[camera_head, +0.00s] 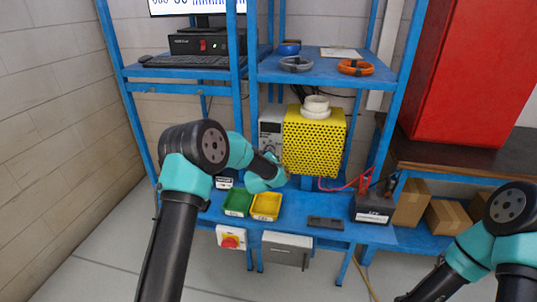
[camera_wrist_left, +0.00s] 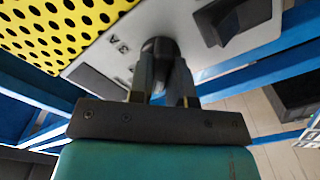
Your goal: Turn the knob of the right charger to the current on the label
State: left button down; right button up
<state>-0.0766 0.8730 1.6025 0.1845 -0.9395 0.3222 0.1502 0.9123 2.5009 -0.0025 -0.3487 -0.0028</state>
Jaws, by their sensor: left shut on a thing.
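My left gripper (camera_wrist_left: 162,75) is shut on a black round knob (camera_wrist_left: 160,47) on a light grey panel (camera_wrist_left: 112,40) in the left wrist view. A "3A" mark is printed on the panel beside the knob; the other marks and the knob's pointer are not clear. A black rocker switch (camera_wrist_left: 235,22) sits on the panel to the right. A yellow perforated housing (camera_wrist_left: 55,25) adjoins the panel; a yellow perforated box also shows in the head view (camera_head: 313,140). There, my left gripper (camera_head: 284,176) is at its lower left, and the knob is hidden. My right gripper is out of view.
A black labelled box (camera_head: 372,208) with red clamps stands at the bench's right; its label is unreadable. Green (camera_head: 238,203) and yellow (camera_head: 265,206) bins sit below my left gripper. A grey dialled unit (camera_head: 270,132) stands behind. Blue posts frame the bench.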

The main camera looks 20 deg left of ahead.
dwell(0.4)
pick_arm(q)
jog(key=c, duration=1.1)
grip_release()
jog(key=shift+o, duration=0.2)
jog(key=shift+s, duration=0.2)
jog(key=s+d, duration=0.1)
jog(key=s, duration=1.6)
jog(key=shift+d, duration=0.2)
